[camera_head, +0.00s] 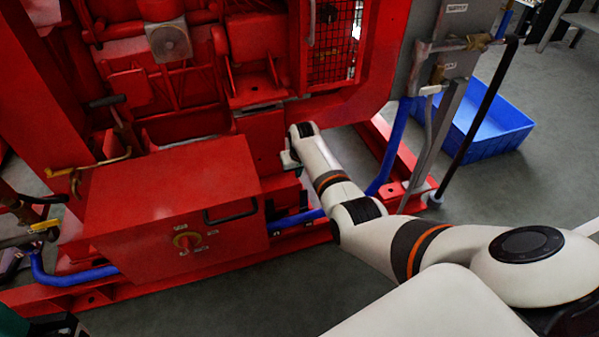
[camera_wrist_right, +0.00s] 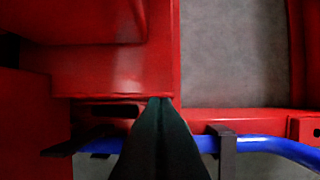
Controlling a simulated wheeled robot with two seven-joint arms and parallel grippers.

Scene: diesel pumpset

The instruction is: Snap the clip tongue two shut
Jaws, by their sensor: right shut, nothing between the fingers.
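My right gripper (camera_head: 291,162) reaches in beside the red machine, above the blue hose (camera_head: 297,219); its fingertips are hard to make out there. In the right wrist view its dark fingers (camera_wrist_right: 160,102) are shut together with nothing between them. Beyond the fingers the blue hose (camera_wrist_right: 262,143) runs across the lower part of the view. A dark upright clip-like piece (camera_wrist_right: 223,148) stands at the hose, right of the fingers. Another dark piece (camera_wrist_right: 82,143) lies to their left. I cannot tell which is clip tongue two, or whether it is open. My left gripper is not in view.
A red box (camera_head: 170,195) with a black handle (camera_head: 231,212) and a rotary switch (camera_head: 187,240) stands left of my right arm. A red base rail (camera_head: 215,265) runs below. A blue crate (camera_head: 490,128) stands on open grey floor at the right.

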